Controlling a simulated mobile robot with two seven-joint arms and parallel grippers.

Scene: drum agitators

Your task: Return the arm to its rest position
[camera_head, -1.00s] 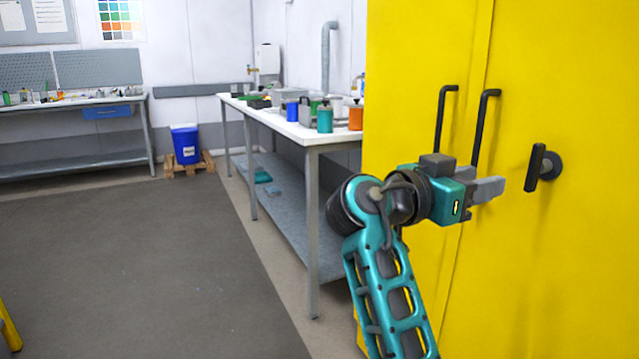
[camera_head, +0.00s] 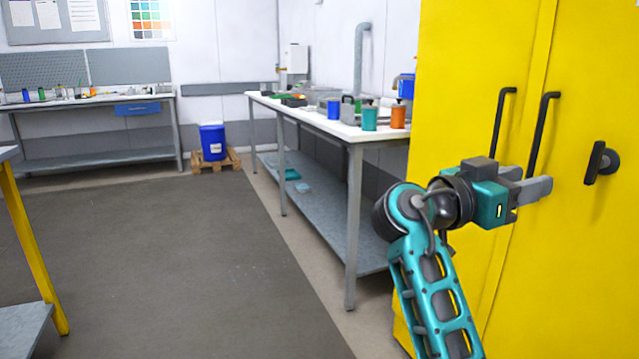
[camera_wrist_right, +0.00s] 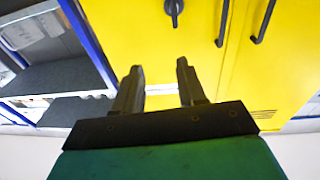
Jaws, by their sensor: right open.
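My right arm (camera_head: 437,290) rises from the bottom right of the head view, bent at the elbow. Its gripper (camera_head: 540,184) points right, in front of the yellow cabinet (camera_head: 570,260). In the wrist view the two fingers (camera_wrist_right: 157,88) stand apart with nothing between them, so the gripper is open and empty. The cabinet's dark latch handle (camera_head: 600,163) is right of the fingertips in the head view, and it also shows in the wrist view (camera_wrist_right: 174,10). My left gripper is not in view.
A white-topped bench (camera_head: 330,127) with several cans stands left of the cabinet. A blue bin (camera_head: 212,142) sits on a pallet (camera_head: 216,163) at the back. A yellow-legged table (camera_head: 38,250) is at the left edge. The grey floor between is clear.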

